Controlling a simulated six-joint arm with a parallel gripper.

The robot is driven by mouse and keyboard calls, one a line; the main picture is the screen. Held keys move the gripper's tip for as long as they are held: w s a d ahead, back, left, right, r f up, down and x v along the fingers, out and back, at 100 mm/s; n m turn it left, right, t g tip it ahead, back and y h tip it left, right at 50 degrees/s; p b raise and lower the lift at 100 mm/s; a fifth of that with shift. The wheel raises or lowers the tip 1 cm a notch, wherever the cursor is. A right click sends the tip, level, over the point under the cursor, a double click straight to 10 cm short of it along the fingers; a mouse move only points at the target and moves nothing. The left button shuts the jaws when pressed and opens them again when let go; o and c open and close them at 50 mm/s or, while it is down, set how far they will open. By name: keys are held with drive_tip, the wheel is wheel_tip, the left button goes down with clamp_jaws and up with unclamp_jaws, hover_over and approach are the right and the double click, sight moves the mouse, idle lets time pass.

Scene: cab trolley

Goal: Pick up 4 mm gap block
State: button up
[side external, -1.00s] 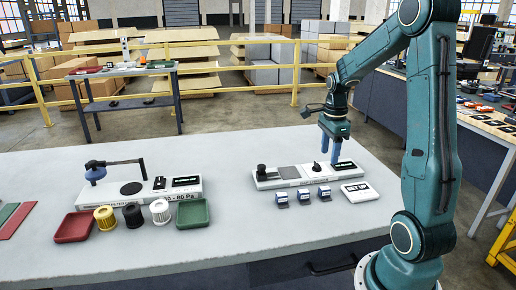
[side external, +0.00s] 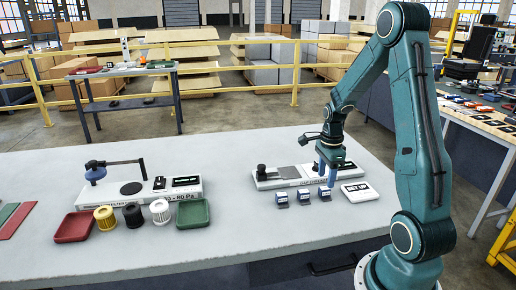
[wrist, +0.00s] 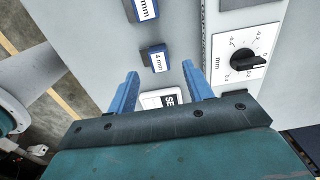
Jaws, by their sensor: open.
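The 4 mm gap block (wrist: 155,58) is a small blue block with a white face marked "4 mm". In the wrist view it lies just beyond and between my fingertips. In the side view it is the rightmost block (side external: 324,193) of a short row on the grey table. My gripper (wrist: 160,72) has two blue fingers, open with nothing between them. In the side view my gripper (side external: 327,178) hangs fingers down close above and behind the block. I cannot tell the exact height, and no contact shows.
Two similar blocks (side external: 303,196) stand to its left. The white "SET UP" sign (side external: 355,192) is close on its right. A white gauge base (side external: 270,183) with a dial (wrist: 246,60) runs behind the row. The table in front is clear.

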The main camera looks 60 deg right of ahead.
sight(325, 188)
drive_tip(key=shift+f, duration=2.55)
drive_tip(key=c, duration=1.1)
